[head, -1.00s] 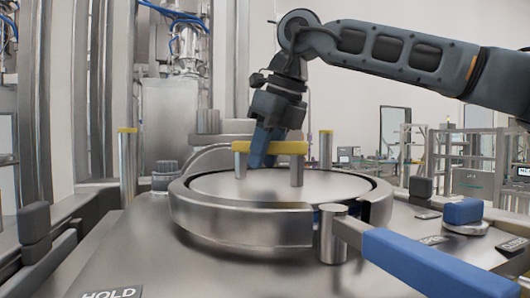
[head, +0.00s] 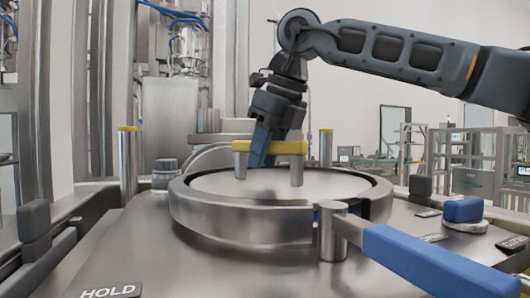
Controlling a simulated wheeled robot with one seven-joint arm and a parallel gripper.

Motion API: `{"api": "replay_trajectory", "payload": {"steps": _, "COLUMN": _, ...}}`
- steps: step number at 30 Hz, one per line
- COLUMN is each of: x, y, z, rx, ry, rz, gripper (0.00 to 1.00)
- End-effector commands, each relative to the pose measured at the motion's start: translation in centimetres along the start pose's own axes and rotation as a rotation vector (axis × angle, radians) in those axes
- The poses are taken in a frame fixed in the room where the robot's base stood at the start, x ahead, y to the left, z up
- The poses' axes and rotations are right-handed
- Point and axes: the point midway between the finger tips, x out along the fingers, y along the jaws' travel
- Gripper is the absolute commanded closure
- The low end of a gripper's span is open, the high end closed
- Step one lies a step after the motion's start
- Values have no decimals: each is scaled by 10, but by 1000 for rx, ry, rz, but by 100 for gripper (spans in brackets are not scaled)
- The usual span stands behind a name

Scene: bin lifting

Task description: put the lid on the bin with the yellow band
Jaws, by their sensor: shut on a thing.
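My gripper (head: 263,155) points down at the steel lid (head: 300,183) and is shut on its yellow-topped handle (head: 285,147). The handle stands on two short steel posts. The lid lies roughly level inside a thick steel ring (head: 240,228) in the deck. The lid's edge shows a dark gap to the ring's inner wall, and I cannot tell whether it is fully seated. I cannot make out a yellow band on a bin; what is under the lid is hidden.
A blue-handled lever (head: 430,262) with a steel pivot (head: 333,238) stands at the ring's front right. Yellow-topped posts (head: 128,165) (head: 326,150) rise on both sides. A blue knob (head: 462,209) is at right. A HOLD label (head: 110,291) marks the clear front-left deck.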

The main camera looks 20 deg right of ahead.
Motion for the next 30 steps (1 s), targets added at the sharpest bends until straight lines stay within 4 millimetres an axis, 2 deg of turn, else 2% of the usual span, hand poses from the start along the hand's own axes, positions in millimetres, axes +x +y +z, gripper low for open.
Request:
{"api": "replay_trajectory", "payload": {"steps": 4, "x": -3, "y": 0, "z": 2, "rx": -1, "ry": -6, "rz": -1, "gripper": 100}}
{"api": "replay_trajectory", "payload": {"steps": 5, "x": -3, "y": 0, "z": 2, "rx": -1, "ry": -6, "rz": -1, "gripper": 67}}
{"api": "replay_trajectory", "payload": {"steps": 13, "x": -1, "y": 0, "z": 1, "rx": 0, "ry": -2, "rz": 0, "gripper": 41}}
{"api": "replay_trajectory", "payload": {"steps": 19, "x": 2, "y": 0, "z": -1, "rx": 0, "ry": 5, "rz": 1, "gripper": 40}}
{"api": "replay_trajectory", "payload": {"steps": 23, "x": -2, "y": 0, "z": -1, "rx": 1, "ry": 3, "rz": -1, "gripper": 40}}
{"api": "replay_trajectory", "payload": {"steps": 30, "x": -38, "y": -1, "z": 0, "rx": 2, "ry": -1, "rz": -4, "gripper": 40}}
